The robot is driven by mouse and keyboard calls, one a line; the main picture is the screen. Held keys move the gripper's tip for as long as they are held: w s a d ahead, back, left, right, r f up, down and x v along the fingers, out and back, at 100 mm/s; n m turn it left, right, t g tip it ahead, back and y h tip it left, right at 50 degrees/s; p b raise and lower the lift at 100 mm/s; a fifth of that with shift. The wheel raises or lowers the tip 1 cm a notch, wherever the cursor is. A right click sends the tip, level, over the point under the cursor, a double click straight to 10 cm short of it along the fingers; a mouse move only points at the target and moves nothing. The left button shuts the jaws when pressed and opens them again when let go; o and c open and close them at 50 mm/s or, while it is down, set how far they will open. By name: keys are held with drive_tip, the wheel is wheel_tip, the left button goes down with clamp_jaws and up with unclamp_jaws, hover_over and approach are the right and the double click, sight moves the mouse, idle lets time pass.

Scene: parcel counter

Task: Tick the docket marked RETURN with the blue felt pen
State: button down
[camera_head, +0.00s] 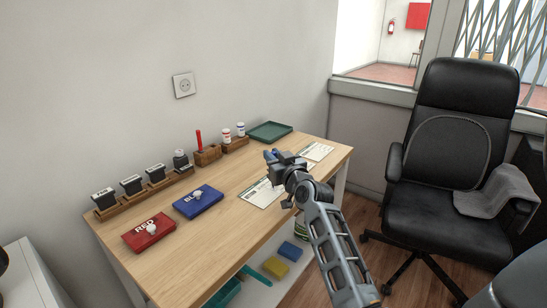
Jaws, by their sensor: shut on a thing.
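My gripper (273,159) is over the right half of the wooden desk, shut on a blue thing that looks like the blue felt pen (274,152). Its tip is hidden, so I cannot tell whether it touches anything. One docket (258,197) lies on the desk at the lower left of my gripper, partly covered by it. Another docket (318,151) lies to the right, near the desk's right end. Both are pale with a dark green band. Their print is too small to read, so I cannot tell which is marked RETURN.
A red pen (199,140) stands in a wooden holder (208,155) at the back. Red (149,234) and blue (197,203) ink pads lie left, before a rack of stamps (146,193). A green tray (270,132) is at the back. A black chair (445,170) stands right.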

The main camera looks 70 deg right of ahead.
drive_tip(key=shift+r, duration=0.1)
drive_tip(key=shift+r+p, duration=2.45)
drive_tip(key=shift+r, duration=0.5)
